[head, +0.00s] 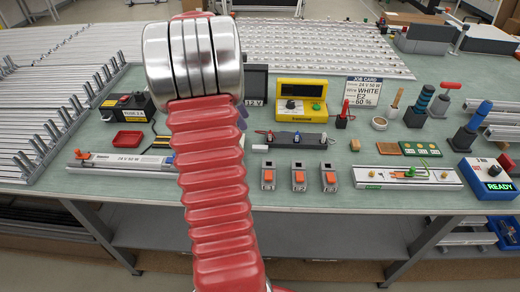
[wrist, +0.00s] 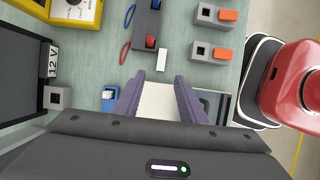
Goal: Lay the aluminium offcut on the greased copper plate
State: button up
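In the wrist view, a pale, flat piece (wrist: 158,101), which I take for the aluminium offcut, fills the space between the two purple fingers of my gripper (wrist: 161,80). Its straight far edge lies just behind the fingertips, and its near part is hidden by my gripper's body. The fingers appear to touch it on both sides. In the head view my arm hides most of the gripper and this piece. A copper-brown plate (head: 389,148), which looks like the copper plate, lies flat on the right half of the bench. Any grease on it is too small to make out.
A small white block (wrist: 162,60) lies just beyond my fingertips. Beside it are a black strip with knobs (head: 297,140) and grey boxes with orange switches (head: 298,177). Green boards (head: 421,149) adjoin the copper-brown plate. A long strip fixture (head: 408,178) lies in front of it.

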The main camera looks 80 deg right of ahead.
send_over(259, 147)
jog(key=w, duration=0.3)
notch_tip(259, 147, down, 7)
jog(key=shift+s+a+r, duration=0.1)
jog(key=shift+a, duration=0.05)
jog(key=shift+a+x, duration=0.1)
jog(key=shift+x, duration=1.25)
jog(key=shift+a+x, duration=0.15)
jog(key=shift+x, duration=1.15)
jog(key=shift+s+d, duration=0.1)
jog(key=shift+c, duration=0.4)
grip_shut()
